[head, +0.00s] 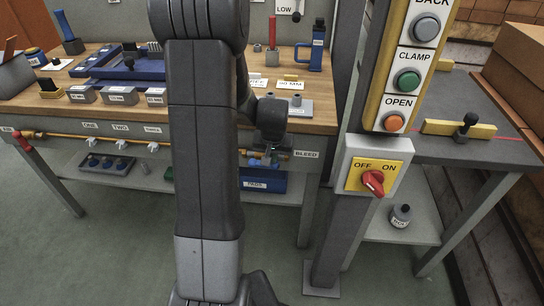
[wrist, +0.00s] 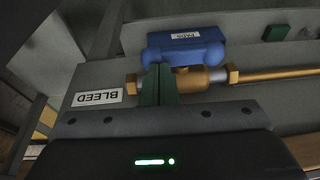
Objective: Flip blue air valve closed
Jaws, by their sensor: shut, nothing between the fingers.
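A brass valve body (wrist: 197,78) sits on a copper-coloured pipe in the wrist view, near the BLEED label (wrist: 96,97). In the head view a small blue piece (head: 254,162), likely its handle, shows left of the BLEED label below the bench edge.
A blue bin (head: 266,184) stands on the shelf below; a labelled blue bin (wrist: 186,48) shows behind the valve. The wooden bench top (head: 130,118) holds blocks and tools. A post with a red OFF/ON switch (head: 373,182) stands close on the right.

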